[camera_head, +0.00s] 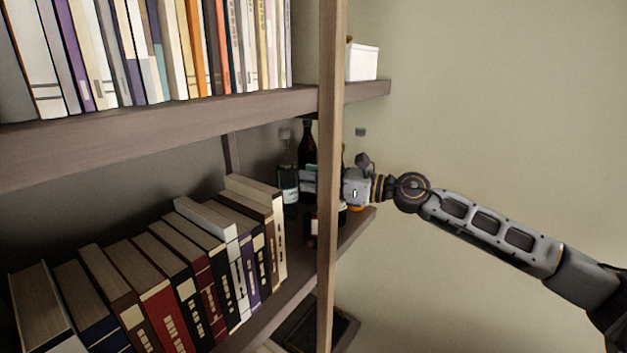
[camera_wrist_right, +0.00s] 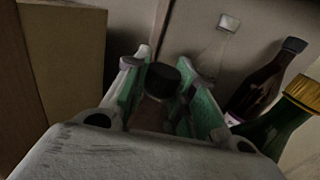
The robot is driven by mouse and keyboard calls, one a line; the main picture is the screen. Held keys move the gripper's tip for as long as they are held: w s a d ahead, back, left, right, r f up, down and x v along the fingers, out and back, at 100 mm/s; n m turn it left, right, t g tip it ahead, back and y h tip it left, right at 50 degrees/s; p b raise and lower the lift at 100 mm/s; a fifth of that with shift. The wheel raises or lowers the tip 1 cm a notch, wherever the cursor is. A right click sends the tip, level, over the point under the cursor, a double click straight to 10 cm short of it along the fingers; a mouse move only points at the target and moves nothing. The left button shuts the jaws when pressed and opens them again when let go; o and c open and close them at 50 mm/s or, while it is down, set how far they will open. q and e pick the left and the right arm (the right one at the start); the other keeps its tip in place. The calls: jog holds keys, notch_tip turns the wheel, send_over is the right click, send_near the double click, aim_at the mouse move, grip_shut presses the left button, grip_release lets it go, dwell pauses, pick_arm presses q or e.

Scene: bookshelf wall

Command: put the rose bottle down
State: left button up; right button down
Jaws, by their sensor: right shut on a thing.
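My right gripper (camera_head: 325,186) reaches in from the right, behind the upright wooden post, at the shelf with bottles. In the right wrist view, its two green-padded fingers (camera_wrist_right: 166,84) are shut on a bottle with a black cap (camera_wrist_right: 162,78), which I take to be the rose bottle. Its body is mostly hidden between the fingers and its base does not show. I cannot tell whether it touches the shelf (camera_head: 352,232). In the head view the post and gripper hide most of it. My left gripper is not in view.
A dark bottle (camera_head: 306,148) and a labelled bottle (camera_head: 288,186) stand left of the post (camera_head: 330,90). The wrist view shows a clear bottle (camera_wrist_right: 214,50) and a gold-capped green bottle (camera_wrist_right: 272,125) close by. Books (camera_head: 150,285) fill the shelf's left.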

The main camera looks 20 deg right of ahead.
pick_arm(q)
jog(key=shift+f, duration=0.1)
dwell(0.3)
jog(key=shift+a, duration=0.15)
pick_arm(e)
jog(key=c, duration=1.2)
grip_release()
jog(key=shift+f, duration=0.1)
jog(key=shift+r, duration=0.2)
